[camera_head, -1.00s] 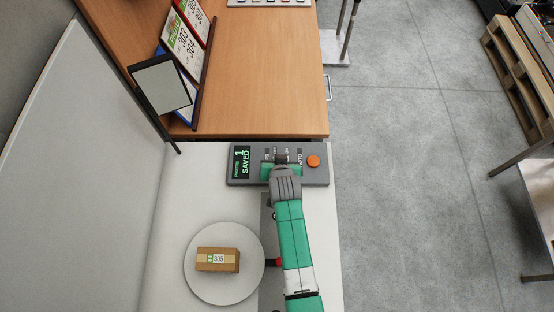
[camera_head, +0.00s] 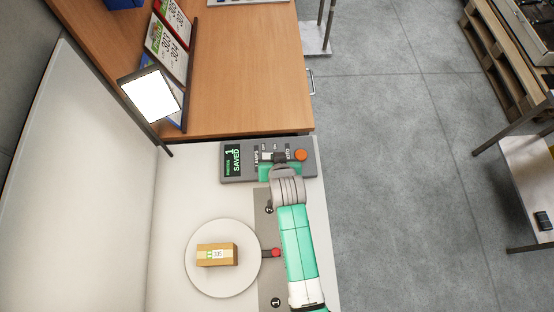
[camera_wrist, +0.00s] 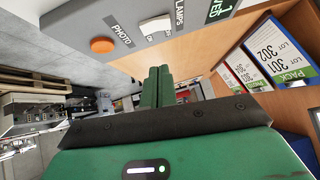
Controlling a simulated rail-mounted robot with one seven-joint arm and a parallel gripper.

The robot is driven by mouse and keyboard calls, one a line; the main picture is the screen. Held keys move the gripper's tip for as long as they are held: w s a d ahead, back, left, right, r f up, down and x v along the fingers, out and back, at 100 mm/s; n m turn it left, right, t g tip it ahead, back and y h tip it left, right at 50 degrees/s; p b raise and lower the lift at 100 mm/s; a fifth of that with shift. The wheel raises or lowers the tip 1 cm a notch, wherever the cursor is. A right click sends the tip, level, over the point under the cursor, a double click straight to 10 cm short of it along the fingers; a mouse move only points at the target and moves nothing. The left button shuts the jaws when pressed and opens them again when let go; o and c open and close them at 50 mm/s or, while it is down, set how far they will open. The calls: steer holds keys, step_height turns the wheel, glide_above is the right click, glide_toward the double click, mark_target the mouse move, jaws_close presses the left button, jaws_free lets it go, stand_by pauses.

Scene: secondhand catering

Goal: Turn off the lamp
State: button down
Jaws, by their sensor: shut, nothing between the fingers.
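The lamp is a square panel (camera_head: 151,96) on a black post at the left, and its face glows bright white. The grey control box (camera_head: 312,168) stands on the white table below the wooden desk. Its display reads "1 SAVED". In the wrist view the control box (camera_wrist: 128,14) shows an orange button (camera_wrist: 102,45) marked PHOTO and a white rocker switch (camera_wrist: 157,25) by the label LAMPS. My gripper (camera_head: 278,158) is over the box's switches in the head view and hides part of them. Its fingers (camera_wrist: 157,85) are shut and empty; contact with a switch cannot be told.
A small cardboard box (camera_head: 203,255) sits on a round white turntable (camera_head: 223,285). A red knob (camera_head: 276,252) is beside it. Lot cards (camera_head: 166,48) stand in a rack on the wooden desk (camera_head: 245,70). Grey floor lies open to the right.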

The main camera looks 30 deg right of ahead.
steer(key=v, duration=0.4)
steer(key=shift+r, duration=0.15)
steer(key=b, duration=0.4)
glide_toward(266, 155)
steer(key=w, duration=0.1)
steer(key=w+d, duration=0.1)
steer(key=w, duration=0.1)
steer(key=shift+w+d+r, duration=0.2)
steer(key=f, duration=0.3)
steer(key=shift+w+a+f, duration=0.1)
steer(key=shift+w+f, duration=0.2)
steer(key=shift+f, duration=0.05)
steer(key=shift+w+f, duration=0.1)
steer(key=shift+f, duration=0.35)
